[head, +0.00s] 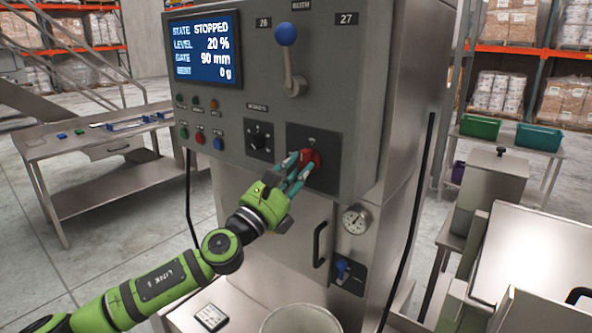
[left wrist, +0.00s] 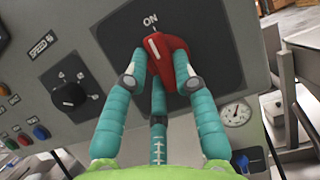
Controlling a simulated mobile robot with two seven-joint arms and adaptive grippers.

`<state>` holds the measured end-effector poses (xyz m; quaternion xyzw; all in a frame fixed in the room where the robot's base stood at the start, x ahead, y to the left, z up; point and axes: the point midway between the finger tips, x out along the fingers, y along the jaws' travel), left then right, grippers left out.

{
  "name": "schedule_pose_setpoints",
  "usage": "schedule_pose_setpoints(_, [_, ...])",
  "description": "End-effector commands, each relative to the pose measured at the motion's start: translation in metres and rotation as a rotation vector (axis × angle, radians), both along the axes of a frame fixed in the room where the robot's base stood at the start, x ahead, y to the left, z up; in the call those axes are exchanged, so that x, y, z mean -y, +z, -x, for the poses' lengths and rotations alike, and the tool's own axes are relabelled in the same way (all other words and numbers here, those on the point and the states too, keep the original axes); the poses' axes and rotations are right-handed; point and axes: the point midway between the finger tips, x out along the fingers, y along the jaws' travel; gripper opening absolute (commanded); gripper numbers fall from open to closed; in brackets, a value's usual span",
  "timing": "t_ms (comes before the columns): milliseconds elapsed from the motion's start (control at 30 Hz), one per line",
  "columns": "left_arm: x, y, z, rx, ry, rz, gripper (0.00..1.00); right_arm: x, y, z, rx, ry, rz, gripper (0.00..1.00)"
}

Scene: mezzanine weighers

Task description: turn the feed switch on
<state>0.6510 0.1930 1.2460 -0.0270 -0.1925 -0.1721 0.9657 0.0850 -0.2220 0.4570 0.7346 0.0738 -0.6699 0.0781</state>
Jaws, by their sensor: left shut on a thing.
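The red feed switch (head: 313,160) sits on a dark plate at the lower right of the grey control panel. My left gripper (head: 299,167) reaches it from the lower left, with its teal fingers shut around the red handle. In the left wrist view, the fingers of the left gripper (left wrist: 160,66) lie on both sides of the switch (left wrist: 153,46), with one finger below. The white mark on the handle shows just under the ON label (left wrist: 150,20). Fingers hide part of the switch. The display (head: 206,50) reads STOPPED, 20 %, 90 mm and 0 g. My right gripper is out of view.
A black knob (head: 259,140) is left of the switch, with several coloured buttons (head: 201,137) further left. A blue-balled lever (head: 286,35) stands above. A gauge (head: 355,219) and a black door handle (head: 320,244) are below. A round pail (head: 301,320) stands at the bottom.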

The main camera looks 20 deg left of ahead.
Motion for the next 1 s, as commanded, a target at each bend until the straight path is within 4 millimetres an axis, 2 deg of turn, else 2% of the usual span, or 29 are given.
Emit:
schedule_pose_setpoints(67, [-0.002,0.006,0.0,0.012,0.008,0.0,0.0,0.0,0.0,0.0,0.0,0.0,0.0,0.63])
schedule_pose_setpoints(100, [-0.003,0.006,0.0,0.012,0.008,0.0,0.43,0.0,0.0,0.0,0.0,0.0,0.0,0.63])
schedule_pose_setpoints(133, [-0.002,0.006,0.0,0.012,0.008,0.0,0.52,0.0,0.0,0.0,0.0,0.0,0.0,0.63])
schedule_pose_setpoints(567, [-0.003,-0.001,0.005,0.003,0.003,0.0,0.52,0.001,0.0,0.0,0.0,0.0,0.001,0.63])
schedule_pose_setpoints(667, [-0.007,-0.007,0.016,0.001,0.003,-0.002,0.52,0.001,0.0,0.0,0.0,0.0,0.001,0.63])
schedule_pose_setpoints(1000, [-0.027,-0.031,0.07,0.001,0.006,-0.003,0.52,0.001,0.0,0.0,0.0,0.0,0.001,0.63])
